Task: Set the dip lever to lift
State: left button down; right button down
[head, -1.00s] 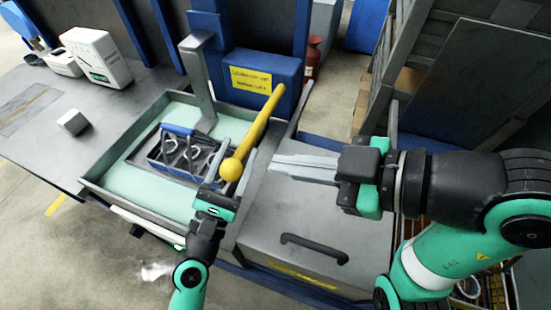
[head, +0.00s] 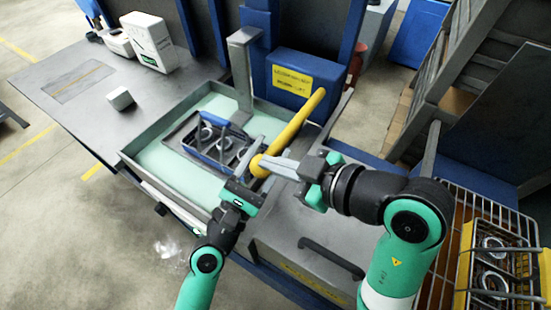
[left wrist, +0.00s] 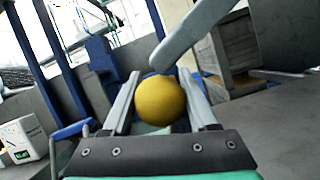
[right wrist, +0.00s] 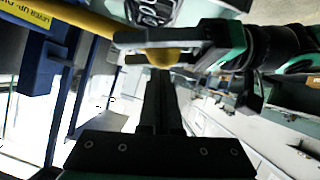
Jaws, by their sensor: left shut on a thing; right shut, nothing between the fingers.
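The dip lever (head: 300,122) is a yellow bar. It slopes from the blue box (head: 304,78) down toward the front and ends in a round yellow knob (head: 261,166). My left gripper (head: 248,170) is shut on the knob. In the left wrist view the knob (left wrist: 160,100) sits between the two fingers. My right gripper (head: 277,166) is shut and empty, its fingertips close beside the knob on its right. In the right wrist view the knob (right wrist: 163,57) shows just past the closed fingers. I cannot tell whether they touch it.
A tank (head: 150,158) of pale green liquid holds a blue-handled basket (head: 183,146) with metal rings. A yellow label (head: 292,77) is on the blue box. A grey cover with a dark handle (head: 331,257) lies in front. A wire rack (head: 505,218) stands at right.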

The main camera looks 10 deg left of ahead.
pick_arm(q)
jog(key=shift+s+r, duration=0.1)
jog(key=shift+r, duration=0.15)
pick_arm(e)
jog(key=shift+s+f, duration=0.25)
jog(key=shift+f, duration=1)
pick_arm(q)
jog(key=c, duration=0.6)
grip_release()
jog(key=o, duration=0.4)
pick_arm(e)
jog(key=shift+a, duration=0.1)
jog(key=shift+r, duration=0.1)
pick_arm(q)
jog(key=shift+f, duration=0.2)
